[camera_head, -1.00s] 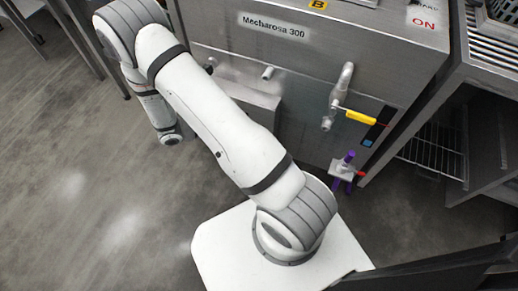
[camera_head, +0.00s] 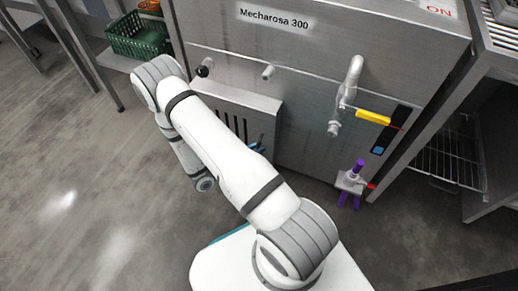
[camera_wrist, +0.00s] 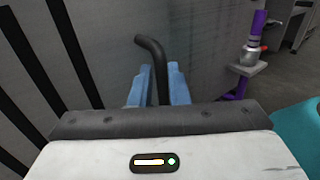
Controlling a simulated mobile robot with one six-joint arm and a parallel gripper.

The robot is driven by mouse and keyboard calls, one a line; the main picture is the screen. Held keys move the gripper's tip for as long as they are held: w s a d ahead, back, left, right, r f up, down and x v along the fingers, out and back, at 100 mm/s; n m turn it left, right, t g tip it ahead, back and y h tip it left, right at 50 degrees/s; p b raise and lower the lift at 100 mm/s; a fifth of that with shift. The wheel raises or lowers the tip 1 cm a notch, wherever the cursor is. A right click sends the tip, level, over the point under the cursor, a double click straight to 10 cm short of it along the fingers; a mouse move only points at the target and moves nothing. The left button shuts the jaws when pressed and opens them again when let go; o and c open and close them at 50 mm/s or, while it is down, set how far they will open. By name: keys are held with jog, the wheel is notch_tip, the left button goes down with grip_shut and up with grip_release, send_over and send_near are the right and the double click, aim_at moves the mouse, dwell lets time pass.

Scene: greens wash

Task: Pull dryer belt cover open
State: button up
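The dryer belt cover (camera_head: 233,97) is a grey metal box with dark vertical slots, low on the machine front in the head view. Its slotted face (camera_wrist: 40,70) fills the left of the wrist view. A black curved handle (camera_wrist: 150,48) rises in the middle of the wrist view. My gripper (camera_wrist: 159,86) has blue fingers, one on each side of the handle's lower part, with only a narrow gap between them. Whether they press on it cannot be told. In the head view my gripper (camera_head: 258,143) shows partly behind my arm, at the cover's right side.
The machine (camera_head: 300,60) carries a pipe (camera_head: 348,85) with a yellow lever (camera_head: 373,117). A purple-handled valve (camera_head: 350,183) stands low at right. A green basket (camera_head: 138,37) sits at back left. Wire shelving (camera_head: 450,155) stands at right. Floor at left is clear.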

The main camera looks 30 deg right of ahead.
jog(key=shift+d, duration=0.4)
grip_shut()
